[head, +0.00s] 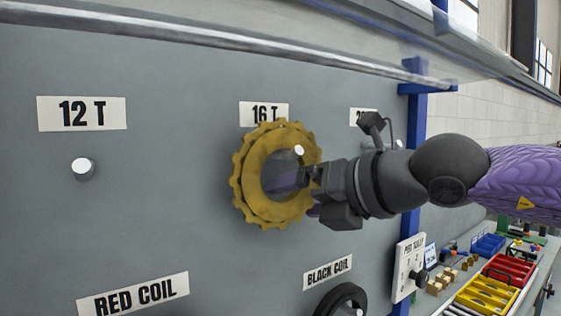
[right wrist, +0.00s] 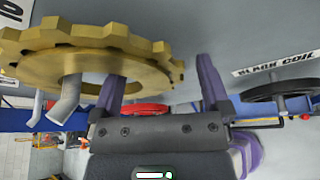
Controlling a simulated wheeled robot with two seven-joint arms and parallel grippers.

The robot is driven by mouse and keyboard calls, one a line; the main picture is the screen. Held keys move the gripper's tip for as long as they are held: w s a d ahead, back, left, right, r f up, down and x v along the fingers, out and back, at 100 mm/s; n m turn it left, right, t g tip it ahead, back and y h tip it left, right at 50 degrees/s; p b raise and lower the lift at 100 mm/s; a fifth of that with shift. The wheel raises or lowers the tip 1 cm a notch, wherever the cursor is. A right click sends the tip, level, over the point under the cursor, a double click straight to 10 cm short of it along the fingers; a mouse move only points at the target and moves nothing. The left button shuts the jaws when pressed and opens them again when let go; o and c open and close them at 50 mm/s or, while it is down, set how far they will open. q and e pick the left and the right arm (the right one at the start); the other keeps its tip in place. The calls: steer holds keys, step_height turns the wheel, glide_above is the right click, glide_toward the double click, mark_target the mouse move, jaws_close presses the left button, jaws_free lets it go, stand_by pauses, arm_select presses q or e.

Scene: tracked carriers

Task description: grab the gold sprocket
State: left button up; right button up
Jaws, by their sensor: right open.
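The gold sprocket (head: 245,185) is a toothed ring hanging on a peg (head: 299,150) below the "16 T" label on the grey board. My right gripper (head: 303,195) is open at the sprocket's right side, coming in from the right. In the right wrist view the sprocket (right wrist: 150,70) fills the upper left, and the right gripper (right wrist: 160,82) has its purple fingers apart. One finger appears to be at the ring's opening and the other outside its toothed edge; whether they touch it I cannot tell. My left gripper is not in view.
An empty peg (head: 83,169) sits under the "12 T" label at left. A black coil (head: 343,300) hangs below the sprocket. A blue post (head: 412,130) stands at the board's right edge. Yellow bins (head: 480,298) and red bins (head: 508,270) sit on a bench at lower right.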

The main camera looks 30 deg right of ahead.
steer(key=shift+f, duration=0.1)
jaws_close()
stand_by(0.3)
